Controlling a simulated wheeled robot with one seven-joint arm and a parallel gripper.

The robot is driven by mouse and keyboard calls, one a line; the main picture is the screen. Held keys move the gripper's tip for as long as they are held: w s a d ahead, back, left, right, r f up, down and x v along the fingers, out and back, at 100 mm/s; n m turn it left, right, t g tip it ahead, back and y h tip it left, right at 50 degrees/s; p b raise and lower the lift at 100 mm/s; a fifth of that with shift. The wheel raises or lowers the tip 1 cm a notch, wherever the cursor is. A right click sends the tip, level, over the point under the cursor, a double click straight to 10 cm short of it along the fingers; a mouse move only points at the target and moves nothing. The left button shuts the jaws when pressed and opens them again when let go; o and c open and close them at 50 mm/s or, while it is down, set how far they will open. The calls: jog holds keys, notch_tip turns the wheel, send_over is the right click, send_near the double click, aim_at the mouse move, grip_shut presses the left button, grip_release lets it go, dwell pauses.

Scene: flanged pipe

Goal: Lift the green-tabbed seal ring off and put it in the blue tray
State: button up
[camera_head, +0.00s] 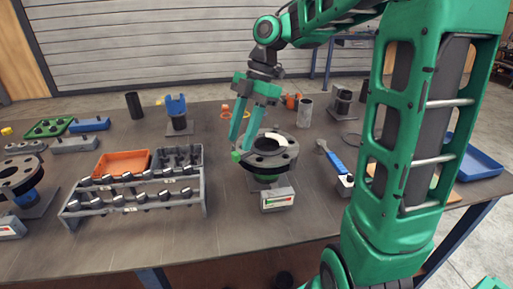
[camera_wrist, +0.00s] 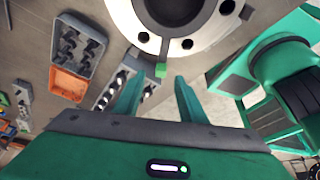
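The flange (camera_head: 285,160) stands upright on its pipe at the middle of the table. The seal ring lies on its top face; a pale part of it (camera_head: 277,140) shows in the head view, and its white band (camera_wrist: 152,44) curves around the dark bore in the wrist view. Its green tab (camera_head: 236,156) sticks out at the flange's left edge and also shows in the wrist view (camera_wrist: 160,70). My gripper (camera_head: 241,142) is open and empty, its fingers pointing down close to the tab, which appears between the fingertips (camera_wrist: 153,80). The blue tray (camera_head: 480,163) is at the far right, partly hidden by my arm.
A grey bolt rack (camera_head: 135,203) and an orange bin (camera_head: 122,164) stand left of the flange. A small gauge box (camera_head: 277,199) sits in front of it. A blue-handled tool (camera_head: 334,160) lies to its right. Another flange (camera_head: 18,175) stands at the left edge.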

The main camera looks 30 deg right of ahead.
aim_at(236, 152)
jog(key=x, duration=0.4)
jog(key=shift+w, duration=0.1)
jog(key=shift+c, duration=0.4)
grip_shut()
